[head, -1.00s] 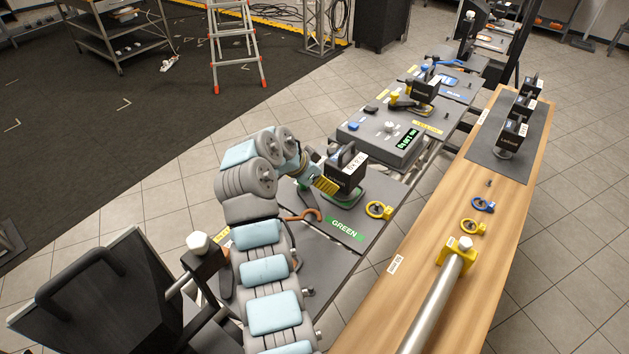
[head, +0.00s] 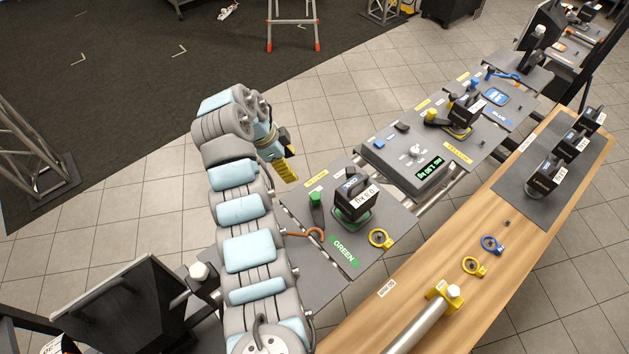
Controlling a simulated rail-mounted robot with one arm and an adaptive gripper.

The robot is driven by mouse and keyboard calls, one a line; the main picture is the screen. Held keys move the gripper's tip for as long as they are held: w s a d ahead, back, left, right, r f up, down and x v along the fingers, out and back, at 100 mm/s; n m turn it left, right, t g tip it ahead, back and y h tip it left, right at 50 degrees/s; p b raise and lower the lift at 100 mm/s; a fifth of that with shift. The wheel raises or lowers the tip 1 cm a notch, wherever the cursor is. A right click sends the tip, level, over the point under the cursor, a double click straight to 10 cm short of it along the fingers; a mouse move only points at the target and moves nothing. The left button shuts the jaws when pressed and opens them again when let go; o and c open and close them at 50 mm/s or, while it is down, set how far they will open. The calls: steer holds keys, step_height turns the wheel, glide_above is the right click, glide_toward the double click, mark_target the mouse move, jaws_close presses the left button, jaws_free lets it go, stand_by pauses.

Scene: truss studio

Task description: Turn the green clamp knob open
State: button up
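The green clamp knob (head: 315,198) is a small green cap on a dark upright post at the left of the green station's grey plate (head: 385,245). A black weight block (head: 352,201) with a handle and white label stands just right of it on a green-rimmed base. My gripper (head: 286,170), with yellow finger pads, hangs above and left of the knob, apart from it. I see nothing held in it, but its finger gap is turned from view.
An orange hook (head: 308,234) and a yellow ring (head: 380,239) lie near the plate's edges. A grey console (head: 408,165) with a display stands beyond. The wooden bench (head: 440,285) at right carries rings, a metal tube and black weights.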

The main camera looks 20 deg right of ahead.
mark_target(314, 195)
steer(key=x, duration=1.7)
steer(key=shift+f, duration=0.2)
steer(key=shift+b, duration=0.3)
jaws_close()
